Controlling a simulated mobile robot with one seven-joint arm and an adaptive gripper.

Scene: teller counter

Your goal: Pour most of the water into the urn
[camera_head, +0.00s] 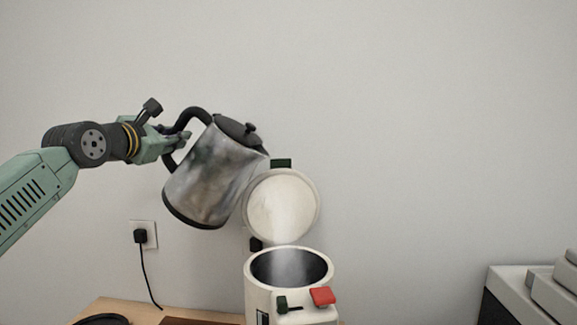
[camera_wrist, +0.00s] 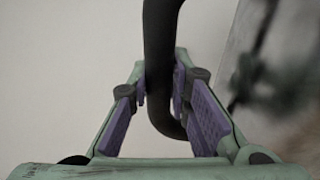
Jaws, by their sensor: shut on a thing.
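A metal kettle (camera_head: 212,175) with a black lid, black base band and black handle hangs in the air, tilted to the right. Its upper right edge is above and to the left of the urn's mouth. My gripper (camera_head: 183,140) is shut on the kettle's handle; in the wrist view the dark handle (camera_wrist: 160,60) runs between my fingers. The white urn (camera_head: 290,296) stands below with its round lid (camera_head: 281,207) open and raised behind. Pale mist or steam shows over the urn's dark opening. I cannot make out a clear water stream or the water inside the kettle.
A wooden counter (camera_head: 112,307) carries a dark round plate-like object (camera_head: 102,320) at the lower left. A wall socket (camera_head: 146,233) with a plug and cord is behind. A grey-white machine (camera_head: 540,292) stands at the lower right. The wall is bare above.

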